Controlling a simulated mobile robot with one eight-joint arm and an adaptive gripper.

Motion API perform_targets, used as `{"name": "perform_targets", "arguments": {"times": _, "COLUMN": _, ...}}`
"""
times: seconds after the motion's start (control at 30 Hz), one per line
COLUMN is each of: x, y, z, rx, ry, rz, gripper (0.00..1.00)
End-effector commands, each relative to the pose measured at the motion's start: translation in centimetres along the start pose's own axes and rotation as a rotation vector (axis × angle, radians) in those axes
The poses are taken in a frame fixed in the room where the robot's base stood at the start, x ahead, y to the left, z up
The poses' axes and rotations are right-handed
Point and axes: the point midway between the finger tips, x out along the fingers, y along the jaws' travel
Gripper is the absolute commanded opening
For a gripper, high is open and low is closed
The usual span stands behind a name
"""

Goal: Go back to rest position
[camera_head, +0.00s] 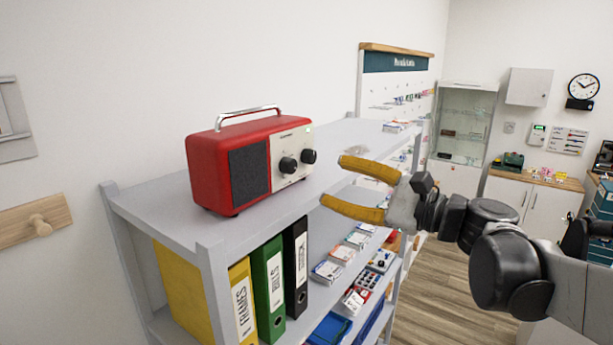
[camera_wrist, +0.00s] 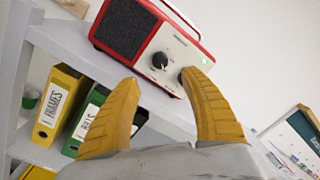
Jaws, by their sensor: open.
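My gripper (camera_head: 341,187) has yellow fingers and is open and empty. In the head view it is just right of the red radio (camera_head: 235,170), in front of the shelf unit's top. The radio stands upright on the grey top shelf (camera_head: 170,207), with a silver handle, a dark speaker grille and two black knobs. In the wrist view the fingers (camera_wrist: 160,92) spread below the radio (camera_wrist: 130,30). The right fingertip overlaps the right knob in the picture; I cannot tell whether it touches. A small green light shows on the radio's front.
Yellow, green (camera_head: 268,290) and black binders stand on the shelf below, beside several small boxes (camera_head: 327,271). A glass cabinet (camera_head: 463,125), a wall clock (camera_head: 584,86) and a white cupboard (camera_head: 510,198) are at the back right. Wooden floor (camera_head: 440,290) is clear right of the shelf.

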Motion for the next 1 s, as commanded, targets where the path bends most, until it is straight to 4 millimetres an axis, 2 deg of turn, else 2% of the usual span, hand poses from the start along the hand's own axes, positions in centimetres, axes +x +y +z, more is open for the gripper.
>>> {"name": "perform_targets", "arguments": {"times": 0.1, "x": -0.6, "y": 0.0, "z": 0.0, "rx": 0.000, "ry": 0.000, "rz": 0.000, "gripper": 0.53}}
{"name": "perform_targets", "arguments": {"times": 0.37, "x": -0.7, "y": 0.1, "z": 0.0, "rx": 0.000, "ry": 0.000, "rz": 0.001, "gripper": 0.53}}
{"name": "perform_targets", "arguments": {"times": 0.47, "x": -0.7, "y": 1.2, "z": -0.5, "rx": -0.021, "ry": 0.013, "rz": 0.019, "gripper": 0.53}}
{"name": "perform_targets", "arguments": {"times": 0.57, "x": -0.9, "y": 5.3, "z": -2.1, "rx": -0.097, "ry": 0.060, "rz": 0.083, "gripper": 0.53}}
{"name": "perform_targets", "arguments": {"times": 0.67, "x": -1.9, "y": 12.1, "z": -5.0, "rx": -0.243, "ry": 0.139, "rz": 0.206, "gripper": 0.53}}
{"name": "perform_targets", "arguments": {"times": 0.7, "x": -2.5, "y": 15.2, "z": -6.5, "rx": -0.317, "ry": 0.174, "rz": 0.267, "gripper": 0.53}}
{"name": "perform_targets", "arguments": {"times": 0.77, "x": -3.8, "y": 19.8, "z": -8.8, "rx": -0.436, "ry": 0.225, "rz": 0.365, "gripper": 0.53}}
{"name": "perform_targets", "arguments": {"times": 0.8, "x": -4.8, "y": 22.8, "z": -10.3, "rx": -0.518, "ry": 0.255, "rz": 0.432, "gripper": 0.53}}
{"name": "perform_targets", "arguments": {"times": 0.87, "x": -6.7, "y": 26.9, "z": -12.7, "rx": -0.645, "ry": 0.297, "rz": 0.535, "gripper": 0.53}}
{"name": "perform_targets", "arguments": {"times": 0.9, "x": -8.0, "y": 29.6, "z": -14.4, "rx": -0.732, "ry": 0.322, "rz": 0.607, "gripper": 0.53}}
{"name": "perform_targets", "arguments": {"times": 1.0, "x": -11.9, "y": 35.8, "z": -18.7, "rx": -0.958, "ry": 0.373, "rz": 0.794, "gripper": 0.53}}
